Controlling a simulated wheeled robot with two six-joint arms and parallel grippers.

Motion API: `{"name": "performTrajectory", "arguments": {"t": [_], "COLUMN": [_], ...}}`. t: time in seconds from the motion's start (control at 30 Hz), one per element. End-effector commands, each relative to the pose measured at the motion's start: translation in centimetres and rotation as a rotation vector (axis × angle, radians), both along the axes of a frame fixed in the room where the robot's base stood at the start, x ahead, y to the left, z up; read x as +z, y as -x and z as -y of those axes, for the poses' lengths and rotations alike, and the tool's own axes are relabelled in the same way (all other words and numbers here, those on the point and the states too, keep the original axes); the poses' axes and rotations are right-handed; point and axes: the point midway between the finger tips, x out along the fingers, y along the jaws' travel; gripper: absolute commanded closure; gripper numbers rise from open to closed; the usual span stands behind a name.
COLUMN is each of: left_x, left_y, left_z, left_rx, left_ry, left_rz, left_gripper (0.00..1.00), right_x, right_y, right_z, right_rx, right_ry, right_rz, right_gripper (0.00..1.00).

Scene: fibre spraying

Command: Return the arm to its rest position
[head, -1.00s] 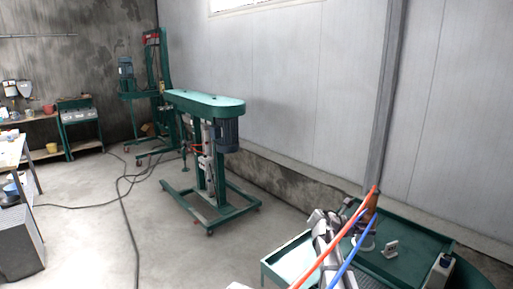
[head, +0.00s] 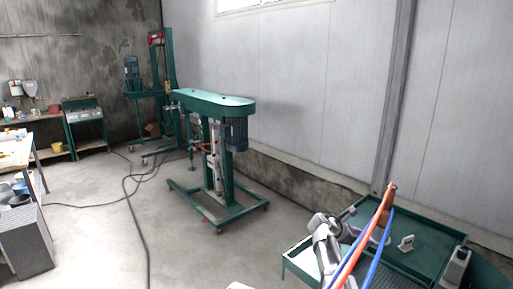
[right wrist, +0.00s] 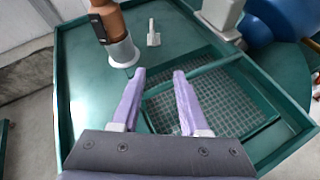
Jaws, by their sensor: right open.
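My right arm (head: 326,250) comes up from the bottom of the head view at the near side of the green bench. Red and blue hoses run alongside it and partly cover it. In the right wrist view my right gripper (right wrist: 158,73) has two pale purple fingers apart, with nothing between them. It is above the green bench (right wrist: 85,100). A brown-orange tool with a pale round cup (right wrist: 122,52) stands on the bench, ahead and left of the fingers and apart from them. My left gripper is not in view.
A mesh grate (right wrist: 210,105) is set in the bench. A small white fitting (head: 406,244) and a pale container (head: 456,264) are on the bench. A green machine on a wheeled frame (head: 215,105) stands left of it. Cables (head: 140,215) lie on the otherwise open floor.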

Motion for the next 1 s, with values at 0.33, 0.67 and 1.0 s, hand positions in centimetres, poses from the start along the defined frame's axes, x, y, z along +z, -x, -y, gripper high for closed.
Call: {"name": "performTrajectory", "arguments": {"t": [0.33,0.67,1.0], "left_x": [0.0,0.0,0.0], "left_y": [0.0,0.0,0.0], "left_z": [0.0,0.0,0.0], "left_rx": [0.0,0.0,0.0], "left_ry": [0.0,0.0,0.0], "left_rz": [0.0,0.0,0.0], "left_gripper": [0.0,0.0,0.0], "right_x": [-3.9,-9.6,-11.5], "right_y": [6.0,17.2,26.3], "right_z": [-3.4,-12.0,-20.5], "right_rx": [-0.215,-0.783,-1.415], "right_ry": [-0.302,-0.804,-1.078], "right_rz": [0.236,0.556,0.666], "right_gripper": [0.56,0.56,0.56]}}
